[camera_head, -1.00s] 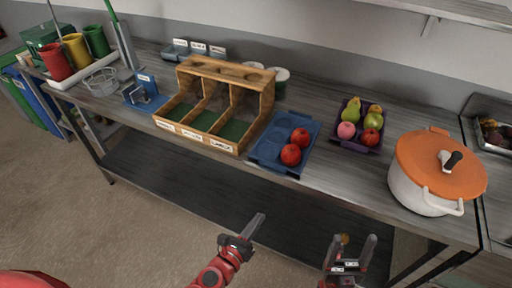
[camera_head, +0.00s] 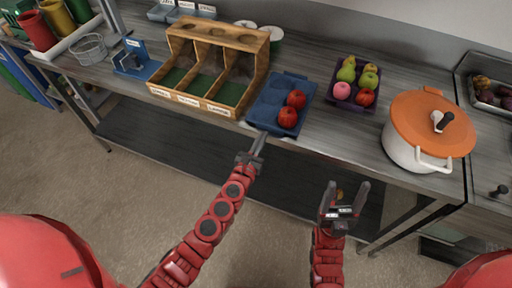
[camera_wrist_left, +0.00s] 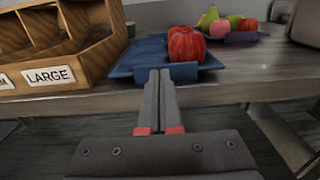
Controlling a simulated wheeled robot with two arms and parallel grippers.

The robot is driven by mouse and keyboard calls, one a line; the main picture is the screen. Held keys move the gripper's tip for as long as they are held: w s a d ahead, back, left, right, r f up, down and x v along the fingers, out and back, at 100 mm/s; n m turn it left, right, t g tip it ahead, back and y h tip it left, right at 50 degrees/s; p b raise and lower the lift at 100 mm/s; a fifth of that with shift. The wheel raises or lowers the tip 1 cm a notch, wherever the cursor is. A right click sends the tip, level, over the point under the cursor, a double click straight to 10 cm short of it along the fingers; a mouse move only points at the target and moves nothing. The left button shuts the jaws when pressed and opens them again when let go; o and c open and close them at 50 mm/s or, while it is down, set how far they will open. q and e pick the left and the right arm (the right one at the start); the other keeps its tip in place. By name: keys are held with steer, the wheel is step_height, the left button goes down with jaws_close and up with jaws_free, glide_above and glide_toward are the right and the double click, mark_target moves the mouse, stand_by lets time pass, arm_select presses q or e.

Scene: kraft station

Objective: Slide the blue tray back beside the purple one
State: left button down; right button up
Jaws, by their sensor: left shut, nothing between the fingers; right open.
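The blue tray (camera_head: 268,101) sits at the table's front edge, right of the wooden bin. Two red apples (camera_head: 288,117) lie on its right side. In the left wrist view the blue tray (camera_wrist_left: 140,62) is straight ahead of my fingers. The purple tray (camera_head: 345,103) stands further right and back, holding pears and several other fruits. My left gripper (camera_head: 259,142) is shut and empty, its tips at the blue tray's front edge; I cannot tell whether they touch it. My right gripper (camera_head: 346,194) is open and empty, in front of the table, below the purple tray.
The wooden bin (camera_head: 245,70) with labelled compartments stands close to the blue tray's left. A white pot with an orange lid (camera_head: 431,125) stands right of the purple tray.

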mark_target(271, 123)
arm_select(q)
steer(key=shift+x, duration=1.2)
steer(key=b+x, duration=0.2)
steer(key=x, duration=0.4)
steer(key=shift+w+d+f, duration=0.1)
steer(key=shift+w, duration=0.3)
